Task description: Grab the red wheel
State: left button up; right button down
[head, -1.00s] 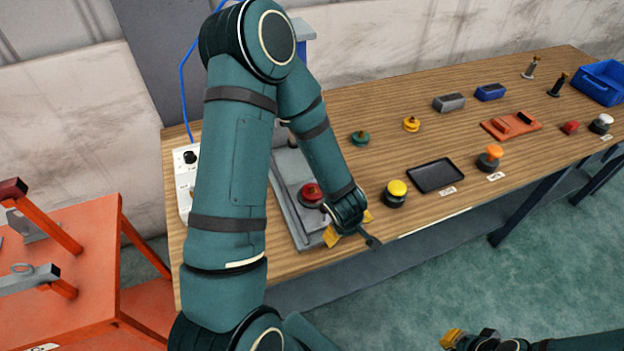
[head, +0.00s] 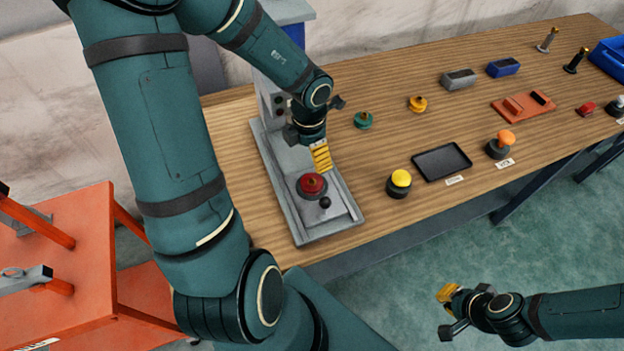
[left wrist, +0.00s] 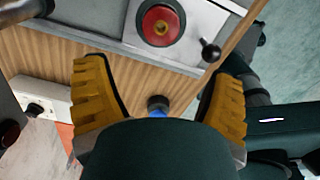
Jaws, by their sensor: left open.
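The red wheel (head: 311,185) sits on the grey hoist plate (head: 333,228) at the left part of the wooden table. It has a brass-coloured centre. In the left wrist view the red wheel (left wrist: 160,26) shows at the top, ahead of the fingers. My left gripper (head: 322,168) is just above and behind the wheel in the head view; its yellow fingers (left wrist: 160,95) are spread with nothing between them. My right gripper (head: 446,300) hangs at the lower right, away from the table; its finger opening is unclear.
A black knob (head: 325,202) stands beside the wheel on the plate. To the right are a yellow button (head: 400,178), a black tray (head: 441,162), a green knob (head: 363,120) and a yellow knob (head: 417,104). An orange table (head: 90,265) stands at the left.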

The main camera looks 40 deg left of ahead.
aim_at(311, 182)
pick_arm(q)
notch_tip(311, 182, down, 8)
jog(key=b, duration=0.3)
jog(key=f+b, duration=0.1)
jog(key=f, duration=0.1)
jog(key=f+b, duration=0.2)
jog(key=f, duration=0.1)
jog(key=shift+w+d+f+b, duration=0.1)
jog(key=shift+w+f+b, duration=0.1)
jog(key=shift+b, duration=0.1)
jog(key=shift+r, duration=0.15)
jog(key=c, duration=1.1)
